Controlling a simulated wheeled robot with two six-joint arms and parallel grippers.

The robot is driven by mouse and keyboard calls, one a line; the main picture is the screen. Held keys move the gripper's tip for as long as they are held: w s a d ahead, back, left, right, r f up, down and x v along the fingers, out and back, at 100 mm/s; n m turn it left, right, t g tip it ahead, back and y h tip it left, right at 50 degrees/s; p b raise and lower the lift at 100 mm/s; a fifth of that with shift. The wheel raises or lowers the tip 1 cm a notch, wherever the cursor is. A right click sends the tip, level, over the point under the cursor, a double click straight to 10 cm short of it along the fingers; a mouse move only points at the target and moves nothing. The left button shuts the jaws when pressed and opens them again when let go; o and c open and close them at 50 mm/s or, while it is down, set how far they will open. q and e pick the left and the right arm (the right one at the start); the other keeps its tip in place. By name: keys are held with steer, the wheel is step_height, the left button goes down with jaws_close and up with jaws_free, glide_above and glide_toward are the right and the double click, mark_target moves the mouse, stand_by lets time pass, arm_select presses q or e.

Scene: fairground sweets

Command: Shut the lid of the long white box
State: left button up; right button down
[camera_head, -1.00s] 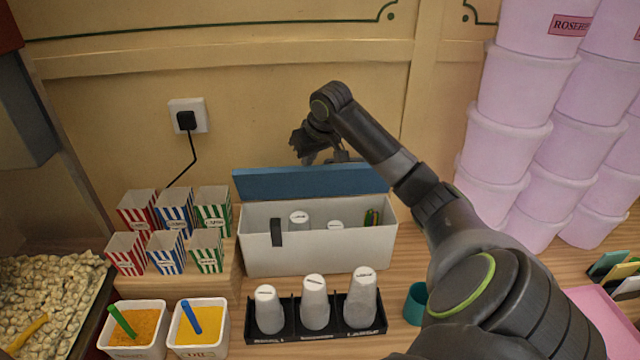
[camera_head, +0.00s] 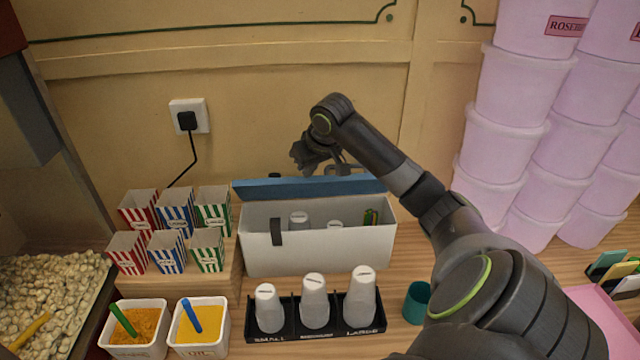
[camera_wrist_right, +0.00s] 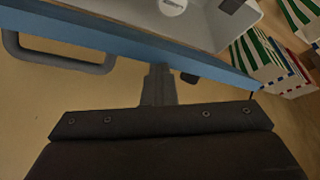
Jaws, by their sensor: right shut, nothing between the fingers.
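The long white box (camera_head: 320,252) stands on the counter against the back wall. White cups and a green item show inside. My right gripper (camera_head: 325,166) is behind and above the lid, its fingers mostly hidden by it. In the right wrist view the shut, empty fingers (camera_wrist_right: 158,85) are at the outer side of the lid (camera_wrist_right: 120,40), touching or very close. My left gripper is not in view.
A black rack (camera_head: 290,333) with three cups stands in front of the box. Striped popcorn boxes (camera_head: 165,232) stand to its left, a teal cup (camera_head: 416,303) to its right. Pink tubs (camera_head: 510,140) are stacked at the right. A plug (camera_head: 187,120) is in the wall.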

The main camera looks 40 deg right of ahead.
steer(key=shift+s+a+f, duration=0.2)
steer(key=shift+s+f, duration=0.3)
steer(key=shift+f, duration=0.3)
steer(key=shift+w+d+r, duration=0.2)
steer(key=shift+w+r, duration=0.15)
steer(key=shift+r, duration=0.1)
steer(key=shift+w+d+r, duration=0.2)
steer(key=shift+w+r, duration=0.1)
steer(key=shift+r, duration=0.15)
steer(key=r, duration=0.4)
steer(key=shift+w+d+r, duration=0.1)
steer(key=shift+w+d, duration=0.05)
steer(key=shift+w, duration=0.05)
steer(key=shift+s+r, duration=0.1)
steer(key=shift+r, duration=0.2)
steer(key=shift+w+f, duration=0.15)
steer(key=shift+w, duration=0.05)
steer(key=shift+s, duration=0.15)
